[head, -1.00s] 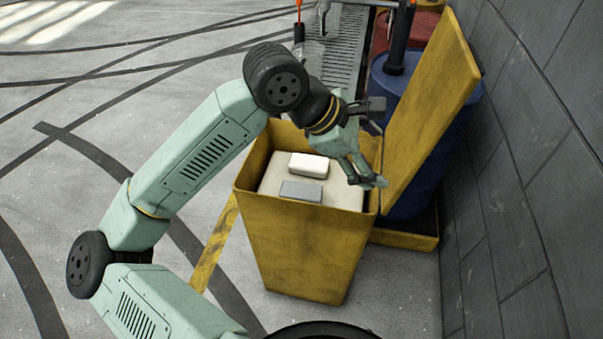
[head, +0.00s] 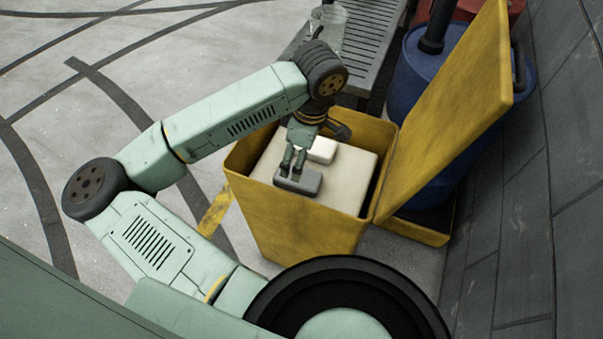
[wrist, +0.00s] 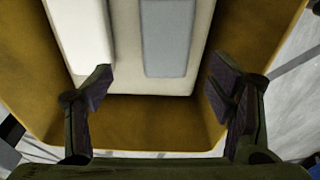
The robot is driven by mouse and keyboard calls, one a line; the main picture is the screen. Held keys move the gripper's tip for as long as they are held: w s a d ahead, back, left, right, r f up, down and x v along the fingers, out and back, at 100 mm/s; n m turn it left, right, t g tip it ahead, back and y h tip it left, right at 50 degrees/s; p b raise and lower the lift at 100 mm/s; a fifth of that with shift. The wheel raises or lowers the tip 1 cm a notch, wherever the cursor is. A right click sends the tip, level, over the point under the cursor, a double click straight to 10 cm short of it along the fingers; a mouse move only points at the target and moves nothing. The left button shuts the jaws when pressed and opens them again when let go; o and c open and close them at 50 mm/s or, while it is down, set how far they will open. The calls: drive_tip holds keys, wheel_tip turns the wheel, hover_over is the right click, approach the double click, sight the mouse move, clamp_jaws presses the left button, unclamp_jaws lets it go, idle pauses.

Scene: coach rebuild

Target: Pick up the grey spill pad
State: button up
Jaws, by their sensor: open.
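The grey spill pad (head: 303,183) lies flat on the pale raised surface (head: 350,181) inside the yellow bin (head: 290,222). In the wrist view, the grey pad (wrist: 173,38) is at the top, ahead of my gripper (wrist: 160,90) and between the lines of its two fingers. My gripper is open and empty. In the head view, my gripper (head: 291,165) points down over the pad and hides part of it. I cannot tell from the views whether the fingers touch it.
A white pad (head: 322,150) lies beside the grey one; it also shows in the wrist view (wrist: 81,32). The bin's raised lid (head: 450,115) stands on the right, before a blue drum (head: 420,70) and a grey wall (head: 545,200). Open floor lies left.

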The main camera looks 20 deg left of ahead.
sight(311, 180)
drive_tip(key=shift+a+f, duration=0.15)
drive_tip(key=shift+f, duration=0.8)
drive_tip(key=f, duration=0.1)
drive_tip(key=f+p, duration=0.1)
drive_tip(key=f, duration=0.2)
drive_tip(key=shift+s+d+f, duration=0.2)
drive_tip(key=shift+s+f, duration=0.15)
drive_tip(key=shift+s, duration=0.05)
drive_tip(key=shift+f, duration=0.45)
drive_tip(key=shift+a, duration=0.1)
drive_tip(key=c, duration=1.1)
